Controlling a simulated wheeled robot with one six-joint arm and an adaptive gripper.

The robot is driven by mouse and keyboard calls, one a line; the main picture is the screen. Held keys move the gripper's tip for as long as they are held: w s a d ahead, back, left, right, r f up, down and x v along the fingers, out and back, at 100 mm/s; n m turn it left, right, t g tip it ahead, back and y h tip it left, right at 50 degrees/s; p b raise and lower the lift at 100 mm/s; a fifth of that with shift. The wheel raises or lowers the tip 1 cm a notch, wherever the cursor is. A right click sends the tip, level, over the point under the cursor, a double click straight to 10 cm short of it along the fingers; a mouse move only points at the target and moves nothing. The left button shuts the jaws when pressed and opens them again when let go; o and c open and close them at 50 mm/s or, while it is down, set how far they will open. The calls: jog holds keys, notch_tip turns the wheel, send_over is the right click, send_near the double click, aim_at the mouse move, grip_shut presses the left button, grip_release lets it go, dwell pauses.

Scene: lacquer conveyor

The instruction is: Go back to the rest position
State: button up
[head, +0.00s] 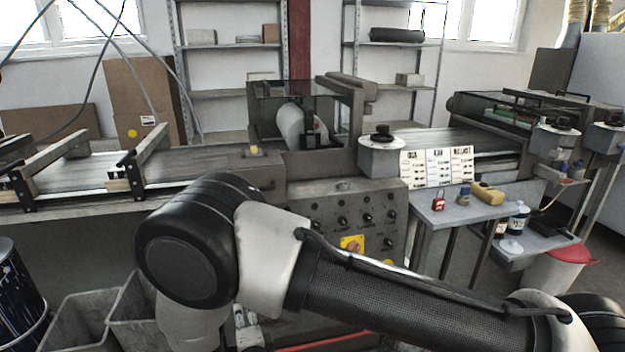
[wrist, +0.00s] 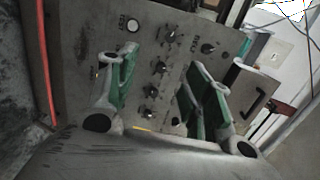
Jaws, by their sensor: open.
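My gripper (wrist: 158,88) shows in the wrist view with its two green-padded fingers spread apart and nothing between them. Behind the fingers is the grey control panel (wrist: 150,45) with black knobs, seen tilted. In the head view my arm crosses the lower middle and right in front of the conveyor machine; the gripper itself cannot be made out there. The same control panel (head: 330,212) shows in the head view below the conveyor, with knobs and a yellow-backed switch (head: 352,244).
The conveyor (head: 85,172) runs across the middle. A side table (head: 455,207) at right holds a red padlock (head: 438,200) and a yellow object (head: 487,193). Grey bins (head: 85,310) and a dark drum (head: 20,295) stand at lower left, a red-lidded bin (head: 570,254) at right.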

jog(key=w+d+r+n+g, duration=0.2)
jog(key=w+d+r, duration=0.4)
jog(key=r, duration=0.4)
jog(key=w+d+r+n+g, duration=0.2)
jog(key=w+d+r+g, duration=0.1)
jog(key=w+r, duration=0.65)
jog(key=d+r+n, duration=0.3)
jog(key=d+r, duration=0.6)
jog(key=s+d+r+n+g+h, duration=0.1)
jog(key=s+d+r+n, duration=0.2)
jog(key=d, duration=0.4)
jog(key=s+d+r+g, duration=0.1)
jog(key=s+d+r, duration=0.25)
jog(key=d, duration=0.35)
jog(key=s+d+r+n+h, duration=0.1)
jog(key=s+d+r+n, duration=0.15)
jog(key=s+d, duration=0.35)
jog(key=s+d+r+n+g+h, duration=0.2)
jog(key=s+d+h, duration=0.1)
jog(key=s+d, duration=1.2)
jog(key=shift+s+g, duration=0.3)
jog(key=shift+s, duration=0.35)
jog(key=shift+d, duration=0.1)
